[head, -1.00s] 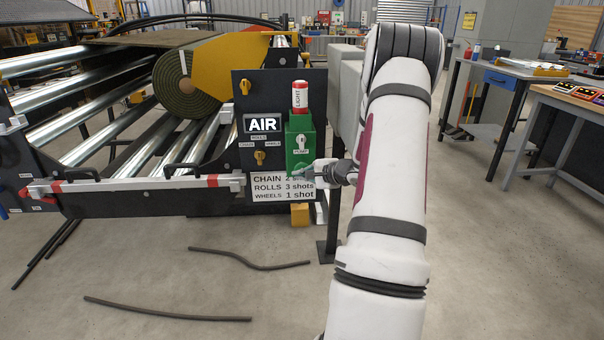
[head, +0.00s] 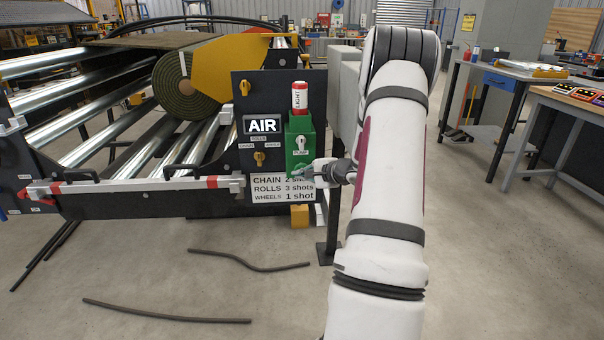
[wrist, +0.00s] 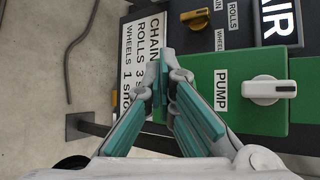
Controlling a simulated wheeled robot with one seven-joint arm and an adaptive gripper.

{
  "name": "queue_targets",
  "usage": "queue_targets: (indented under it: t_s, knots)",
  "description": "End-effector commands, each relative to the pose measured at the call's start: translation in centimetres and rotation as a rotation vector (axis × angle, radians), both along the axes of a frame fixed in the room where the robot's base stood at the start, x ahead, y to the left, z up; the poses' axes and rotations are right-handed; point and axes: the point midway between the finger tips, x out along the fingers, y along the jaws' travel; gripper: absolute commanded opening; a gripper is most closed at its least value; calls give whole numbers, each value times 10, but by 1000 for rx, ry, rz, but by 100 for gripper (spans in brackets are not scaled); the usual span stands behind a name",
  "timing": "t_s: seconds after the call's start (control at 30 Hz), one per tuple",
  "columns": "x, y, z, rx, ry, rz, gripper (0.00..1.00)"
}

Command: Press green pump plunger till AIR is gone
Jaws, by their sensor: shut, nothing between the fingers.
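The green pump box (head: 291,126) is mounted on the right side of a dark panel. Its white plunger knob (head: 300,143) faces out near the PUMP label, and it also shows in the wrist view (wrist: 268,90). The AIR sign (head: 262,126) shows bright white letters to the left of the box; part of it shows in the wrist view (wrist: 280,20). My gripper (head: 299,173) is at the lower edge of the box, below the knob. In the wrist view its teal fingers (wrist: 167,58) are shut and empty, beside the box and apart from the knob.
A white sign (head: 282,188) lists CHAIN, ROLLS 3 shots and WHEELS 1 shot; my fingers cover part of it. A red LIGHT cylinder (head: 300,96) stands above the box. Yellow knobs (head: 259,157) are on the panel. Dark hoses (head: 250,262) lie on the otherwise clear floor ahead.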

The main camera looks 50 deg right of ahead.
Motion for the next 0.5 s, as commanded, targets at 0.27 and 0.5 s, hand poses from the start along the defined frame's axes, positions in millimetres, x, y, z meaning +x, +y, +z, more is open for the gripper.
queue_targets:
  t_s: [0.27,0.5]
  knots:
    - [2,-3,0,-1,1,0,0]
    - [4,-5,0,0,0,-1,0]
